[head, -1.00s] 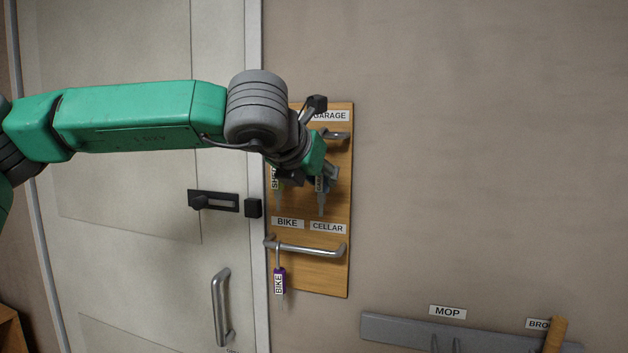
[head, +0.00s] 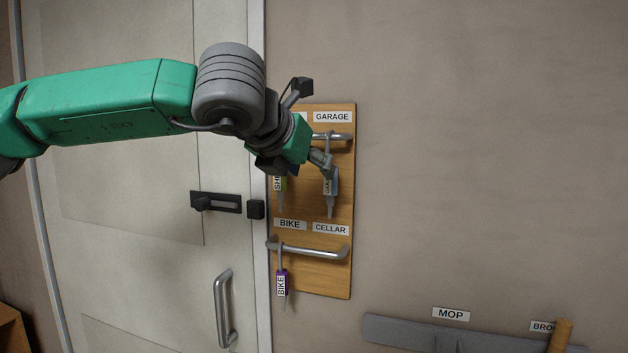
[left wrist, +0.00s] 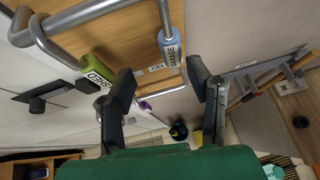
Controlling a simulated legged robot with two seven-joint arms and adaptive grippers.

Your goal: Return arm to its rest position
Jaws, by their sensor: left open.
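My left arm reaches in from the left of the head view, and its open gripper (head: 318,160) is in front of the wooden key board (head: 312,277). The garage key (head: 331,190) hangs from the upper rail (head: 342,137) under the GARAGE label. In the left wrist view my gripper (left wrist: 163,88) has its fingers spread and nothing between them. The grey-blue garage tag (left wrist: 170,48) hangs beyond the gap, apart from the fingers. The green SHED tag (left wrist: 97,68) hangs to its left. My gripper partly hides the shed key (head: 280,185) in the head view.
A purple BIKE key (head: 281,283) hangs on the lower rail (head: 318,253). A door with a dark latch (head: 215,202) and handle (head: 222,310) stands left. A grey rack (head: 400,330) with a wooden broom handle (head: 560,335) is lower right. The wall above it is bare.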

